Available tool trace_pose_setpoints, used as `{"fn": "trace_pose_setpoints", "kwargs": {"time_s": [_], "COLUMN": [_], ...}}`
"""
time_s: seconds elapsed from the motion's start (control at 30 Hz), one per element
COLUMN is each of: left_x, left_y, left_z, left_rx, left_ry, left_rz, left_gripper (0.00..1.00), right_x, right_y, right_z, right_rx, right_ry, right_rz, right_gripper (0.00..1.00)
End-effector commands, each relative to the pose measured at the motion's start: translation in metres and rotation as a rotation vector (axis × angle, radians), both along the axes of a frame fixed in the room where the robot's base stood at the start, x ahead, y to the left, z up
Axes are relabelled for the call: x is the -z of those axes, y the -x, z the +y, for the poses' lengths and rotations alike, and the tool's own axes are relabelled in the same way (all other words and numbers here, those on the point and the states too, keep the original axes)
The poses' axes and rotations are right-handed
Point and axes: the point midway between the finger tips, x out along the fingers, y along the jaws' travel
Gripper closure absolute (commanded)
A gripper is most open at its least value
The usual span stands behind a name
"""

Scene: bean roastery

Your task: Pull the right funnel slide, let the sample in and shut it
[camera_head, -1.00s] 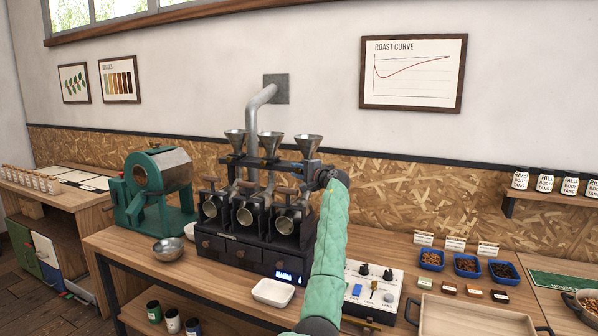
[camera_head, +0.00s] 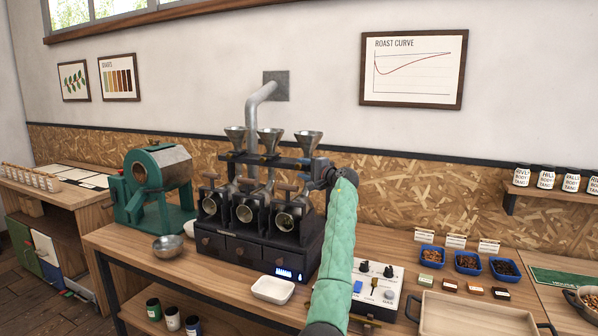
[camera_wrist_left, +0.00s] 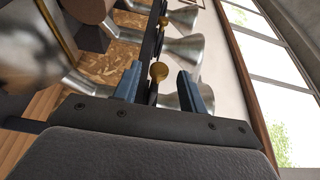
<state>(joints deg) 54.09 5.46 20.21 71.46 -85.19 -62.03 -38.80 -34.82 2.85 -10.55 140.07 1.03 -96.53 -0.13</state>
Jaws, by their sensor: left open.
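The sample roaster (camera_head: 258,225) has three metal funnels on a dark bar. The right funnel (camera_head: 307,141) is the one closest to my left gripper (camera_head: 314,171), whose green-sleeved arm rises from the bottom. In the left wrist view my left gripper (camera_wrist_left: 160,73) is open, with one blue finger on each side. A round brass slide knob (camera_wrist_left: 159,70) shows in the gap between the fingertips, and I see no finger closed on it. The right funnel's cone (camera_wrist_left: 181,93) shows partly behind one finger. How far the slide is pulled cannot be told. My right gripper is not in view.
A white tray (camera_head: 273,290) sits in front of the roaster and a metal bowl (camera_head: 168,248) to its left. A control box (camera_head: 375,288) stands right of my arm. Blue sample trays (camera_head: 467,262) and a wooden tray (camera_head: 470,318) lie further right. Another brass knob (camera_wrist_left: 163,21) shows in the wrist view.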

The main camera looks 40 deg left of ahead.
Motion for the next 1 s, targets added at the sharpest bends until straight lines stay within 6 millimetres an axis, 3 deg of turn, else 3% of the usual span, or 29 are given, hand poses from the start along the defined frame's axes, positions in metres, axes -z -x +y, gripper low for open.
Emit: {"fn": "trace_pose_setpoints", "kwargs": {"time_s": [0.1,0.33,1.0], "left_x": [0.004,0.002,0.001], "left_y": [0.003,0.007,0.007], "left_z": [-0.02,-0.04,-0.043], "left_rx": [0.001,0.0,0.0], "left_ry": [0.001,0.001,0.001], "left_rz": [-0.001,-0.001,0.0], "left_gripper": [0.58,0.58,0.58], "right_x": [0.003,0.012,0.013], "right_y": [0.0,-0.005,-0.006], "right_z": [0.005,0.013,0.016], "right_rx": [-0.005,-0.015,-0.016], "right_ry": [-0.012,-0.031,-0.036], "right_rz": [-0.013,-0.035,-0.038], "right_gripper": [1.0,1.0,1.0]}}
